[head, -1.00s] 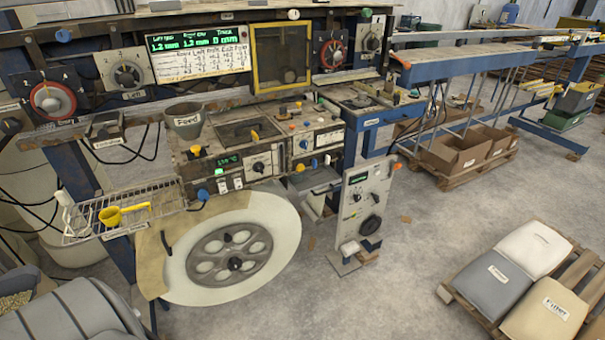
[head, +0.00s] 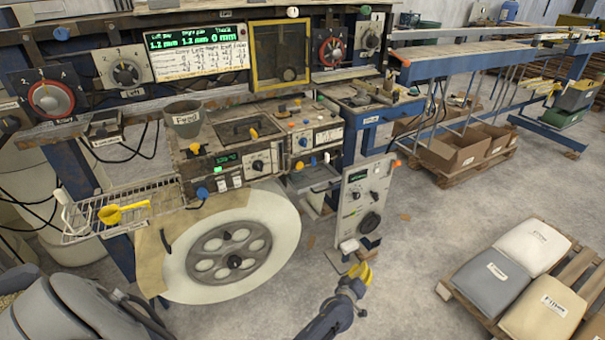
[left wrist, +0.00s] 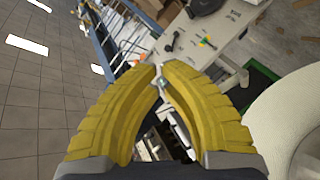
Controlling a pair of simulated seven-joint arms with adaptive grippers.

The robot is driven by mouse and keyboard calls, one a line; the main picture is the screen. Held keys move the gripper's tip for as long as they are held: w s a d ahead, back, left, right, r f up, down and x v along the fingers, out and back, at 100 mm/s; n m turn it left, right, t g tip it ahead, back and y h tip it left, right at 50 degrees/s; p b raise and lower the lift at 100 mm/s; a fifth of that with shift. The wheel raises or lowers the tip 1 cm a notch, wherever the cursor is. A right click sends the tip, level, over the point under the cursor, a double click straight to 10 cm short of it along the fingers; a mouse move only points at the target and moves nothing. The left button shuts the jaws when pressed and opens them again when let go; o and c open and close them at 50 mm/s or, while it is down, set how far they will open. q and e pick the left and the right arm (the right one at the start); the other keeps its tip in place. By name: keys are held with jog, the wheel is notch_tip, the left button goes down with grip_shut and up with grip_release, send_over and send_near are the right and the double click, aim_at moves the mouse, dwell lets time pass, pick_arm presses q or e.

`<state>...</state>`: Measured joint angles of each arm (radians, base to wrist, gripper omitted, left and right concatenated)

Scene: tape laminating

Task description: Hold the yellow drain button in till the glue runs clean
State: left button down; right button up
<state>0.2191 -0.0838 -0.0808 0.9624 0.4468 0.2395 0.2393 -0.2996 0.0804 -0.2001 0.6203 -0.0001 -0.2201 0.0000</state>
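Several small yellow parts sit on the laminating machine in the head view. One is a yellow knob (head: 195,148) beside the feed cup (head: 185,120); another is a yellow piece (head: 254,134) by the dark window. I cannot tell which is the drain button, and no glue flow can be made out. My left gripper (head: 364,270) has yellow fingers and is low in front of the machine, right of the large reel, away from the knobs. In the left wrist view its fingertips (left wrist: 160,72) nearly meet, with nothing visible between them. My right gripper is not in view.
A large reel (head: 285,222) hangs under the machine. A wire rack (head: 80,233) holds a yellow scoop (head: 125,213). An upright control panel (head: 362,205) stands near my left gripper. Sacks (head: 530,247) lie on a pallet at the right.

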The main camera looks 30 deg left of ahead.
pick_arm(q)
jog(key=w+a+r+n+t+y, duration=0.1)
jog(key=w+a+r+n+y, duration=0.2)
jog(key=r+n, duration=0.5)
jog(key=w+a+r+n+t+y, duration=0.1)
jog(key=w+a+r+n+y, duration=0.25)
jog(key=r, duration=0.65)
jog(key=w+a+r+n+t+y, duration=0.1)
jog(key=a+r+n+y, duration=0.25)
jog(key=r+n, duration=0.5)
jog(key=n+g+y, duration=0.6)
jog(key=n+g, duration=0.3)
jog(key=n, duration=0.9)
send_near(300, 166)
jog(key=f+v, duration=0.1)
jog(key=v, duration=0.5)
jog(key=shift+w+f, duration=0.2)
jog(key=shift+a, duration=0.1)
jog(key=x, duration=1.3)
jog(key=shift+w+a+f, duration=0.2)
jog(key=shift+a, duration=0.2)
